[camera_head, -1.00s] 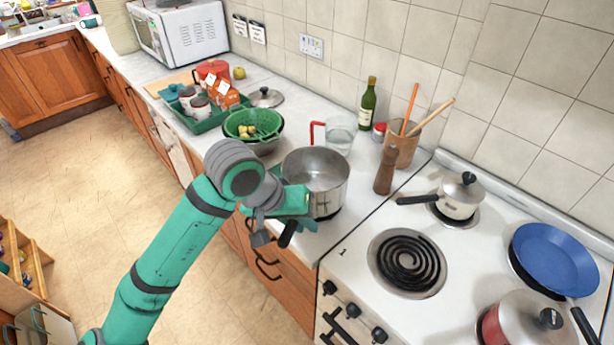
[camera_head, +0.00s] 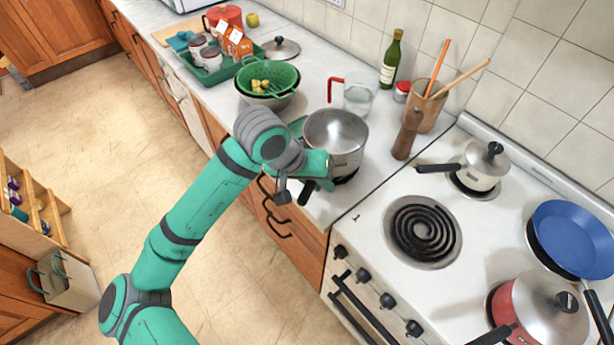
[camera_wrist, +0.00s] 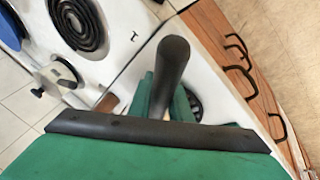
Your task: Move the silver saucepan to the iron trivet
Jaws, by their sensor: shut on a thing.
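The silver saucepan (camera_head: 336,140) is upright at the front of the white counter, just left of the stove. My gripper (camera_head: 316,168) is shut on its black handle, which points to the front; the handle (camera_wrist: 172,65) also shows between my fingers (camera_wrist: 165,103) in the wrist view. A dark edge, likely the iron trivet (camera_head: 346,179), shows under the pan's right side, and a dark round piece shows beside my fingers in the wrist view (camera_wrist: 195,104). Most of it is hidden, and I cannot tell whether the pan touches it.
A pepper mill (camera_head: 407,134), utensil pot (camera_head: 428,107) and glass jug (camera_head: 358,97) stand behind the pan. A green colander (camera_head: 267,79) is to its left.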

